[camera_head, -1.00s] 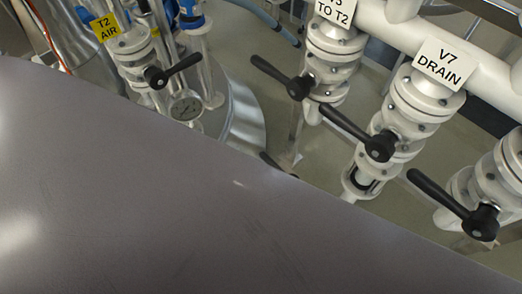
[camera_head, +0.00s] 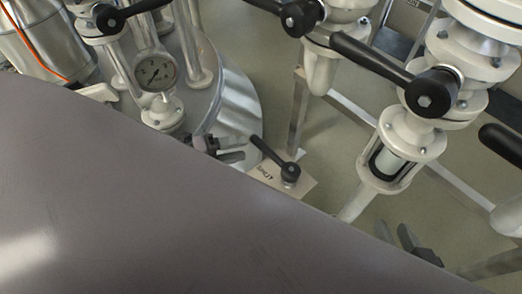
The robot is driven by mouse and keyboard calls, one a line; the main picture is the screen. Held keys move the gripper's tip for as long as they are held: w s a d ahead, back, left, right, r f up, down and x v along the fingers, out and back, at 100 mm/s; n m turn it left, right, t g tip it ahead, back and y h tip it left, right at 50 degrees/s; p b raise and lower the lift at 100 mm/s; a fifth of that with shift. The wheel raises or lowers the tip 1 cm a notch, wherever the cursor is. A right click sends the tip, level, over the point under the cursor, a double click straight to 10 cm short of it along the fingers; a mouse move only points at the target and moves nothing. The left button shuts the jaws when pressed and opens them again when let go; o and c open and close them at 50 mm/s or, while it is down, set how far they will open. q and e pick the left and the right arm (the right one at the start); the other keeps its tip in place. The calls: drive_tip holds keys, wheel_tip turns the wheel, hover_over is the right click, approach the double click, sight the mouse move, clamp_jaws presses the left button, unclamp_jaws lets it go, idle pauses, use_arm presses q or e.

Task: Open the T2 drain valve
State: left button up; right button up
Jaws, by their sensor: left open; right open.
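A low valve with a black lever handle (camera_head: 275,160) stands beside the silver tank, over a pale label plate (camera_head: 302,184). The plate's text is turned and too small to read, so I cannot confirm it is the T2 drain valve. The lever slants from upper left to its hub at lower right. My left gripper (camera_head: 226,150) is open and empty at the tank's lower edge, just left of the lever and apart from it. My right gripper (camera_head: 412,245) is open and empty at the lower right, below the white pipes; its arm is mostly hidden.
The silver tank (camera_head: 238,100) with a pressure gauge (camera_head: 156,72) stands at upper left. White valves with black levers (camera_head: 385,65) hang at upper right. A metal post (camera_head: 298,115) rises behind the low valve. A large grey surface covers the lower left.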

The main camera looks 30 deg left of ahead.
sight(261, 145)
use_arm(q)
drive_tip(key=shift+b+x, duration=0.75)
drive_tip(key=shift+x, duration=2.8)
clamp_jaws()
